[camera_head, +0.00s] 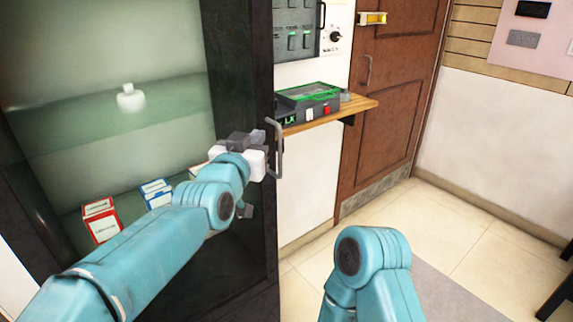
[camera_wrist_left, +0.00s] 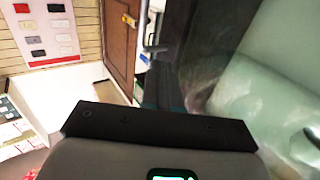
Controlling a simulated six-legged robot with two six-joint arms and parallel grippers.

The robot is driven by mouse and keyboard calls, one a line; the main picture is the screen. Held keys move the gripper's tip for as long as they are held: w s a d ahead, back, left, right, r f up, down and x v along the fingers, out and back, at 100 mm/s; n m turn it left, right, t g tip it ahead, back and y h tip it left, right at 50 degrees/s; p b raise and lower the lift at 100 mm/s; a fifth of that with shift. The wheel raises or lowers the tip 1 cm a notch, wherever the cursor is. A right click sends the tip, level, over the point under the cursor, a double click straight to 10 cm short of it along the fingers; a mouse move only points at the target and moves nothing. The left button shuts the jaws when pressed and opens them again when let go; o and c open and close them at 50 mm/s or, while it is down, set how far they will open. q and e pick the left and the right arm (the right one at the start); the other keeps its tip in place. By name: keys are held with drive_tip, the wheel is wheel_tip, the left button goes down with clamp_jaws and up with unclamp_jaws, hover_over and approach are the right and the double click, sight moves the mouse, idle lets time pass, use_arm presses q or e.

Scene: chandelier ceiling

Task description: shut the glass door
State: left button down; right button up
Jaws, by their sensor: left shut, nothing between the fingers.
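The glass door (camera_head: 238,75) has a dark frame and a grey bar handle (camera_head: 277,147) on its right edge, on the left of the head view. Whether it stands ajar is hard to tell. My left gripper (camera_head: 258,143) is shut and empty at the door's right frame, just left of the handle; I cannot tell if it touches. My left forearm crosses in front of the lower door. In the left wrist view my dark gripper body (camera_wrist_left: 155,127) fills the bottom, with pale glass or shelf to the right. My right gripper is out of view; only its arm shows.
A white bottle (camera_head: 130,98), a red box (camera_head: 100,221) and a blue-white box (camera_head: 155,193) stand on the cabinet shelves. A wooden shelf (camera_head: 350,108) with a green-trimmed device (camera_head: 308,101) juts out right of the door.

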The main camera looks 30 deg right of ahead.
use_arm(q)
drive_tip(key=s+d, duration=0.1)
drive_tip(key=s, duration=0.7)
drive_tip(key=shift+s+d+f+p, duration=0.15)
drive_tip(key=shift+s+d+p, duration=0.05)
drive_tip(key=shift+p, duration=0.2)
